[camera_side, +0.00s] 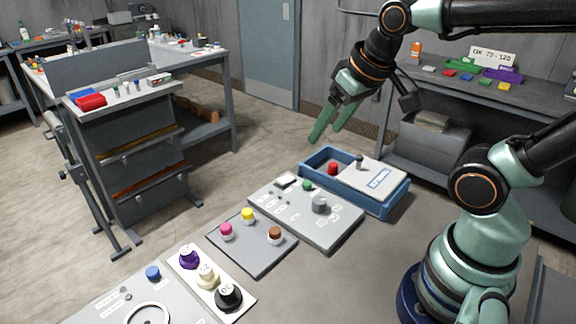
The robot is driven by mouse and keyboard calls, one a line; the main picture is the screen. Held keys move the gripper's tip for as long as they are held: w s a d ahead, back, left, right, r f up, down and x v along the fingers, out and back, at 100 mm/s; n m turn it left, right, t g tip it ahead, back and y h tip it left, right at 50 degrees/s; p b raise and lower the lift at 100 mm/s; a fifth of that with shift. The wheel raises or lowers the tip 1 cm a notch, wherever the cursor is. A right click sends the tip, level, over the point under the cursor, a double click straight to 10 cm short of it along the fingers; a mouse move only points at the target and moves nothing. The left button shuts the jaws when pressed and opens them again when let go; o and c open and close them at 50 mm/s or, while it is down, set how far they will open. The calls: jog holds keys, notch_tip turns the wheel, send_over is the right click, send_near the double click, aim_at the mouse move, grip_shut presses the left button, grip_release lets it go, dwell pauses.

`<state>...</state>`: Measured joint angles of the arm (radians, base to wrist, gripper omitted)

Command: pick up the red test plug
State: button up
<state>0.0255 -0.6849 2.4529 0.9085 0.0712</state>
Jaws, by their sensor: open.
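The red test plug (333,168) stands in the open left part of a blue tray (362,201) on the bench. My gripper (325,131) is open and empty. It hangs above the back left of the tray, apart from the plug, with its green fingers pointing down and to the left. How far it is from the plug in depth is hard to tell.
A white labelled plate with a grey knob (359,161) fills the tray's right part. Left of the tray is a grey panel (328,236) with a green plug (307,185). Farther left are a dark board (252,254) with pink, yellow and brown plugs, and a white strip (240,303).

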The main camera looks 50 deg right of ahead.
jog(key=w+d+f+m+g, duration=0.2)
jog(key=w+d+m+g, duration=0.1)
jog(key=w+d+m, duration=0.5)
jog(key=m+g, duration=0.2)
jog(key=m, duration=0.9)
send_over(333, 164)
notch_tip(333, 164, down, 9)
jog(key=f, duration=0.6)
jog(key=shift+s+a, duration=0.25)
jog(key=shift+w+d+f, duration=0.1)
jog(key=shift+f, duration=1.35)
jog(key=shift+w+d+f, duration=0.1)
jog(key=shift+f, duration=1.3)
jog(key=shift+c, duration=0.3)
grip_shut()
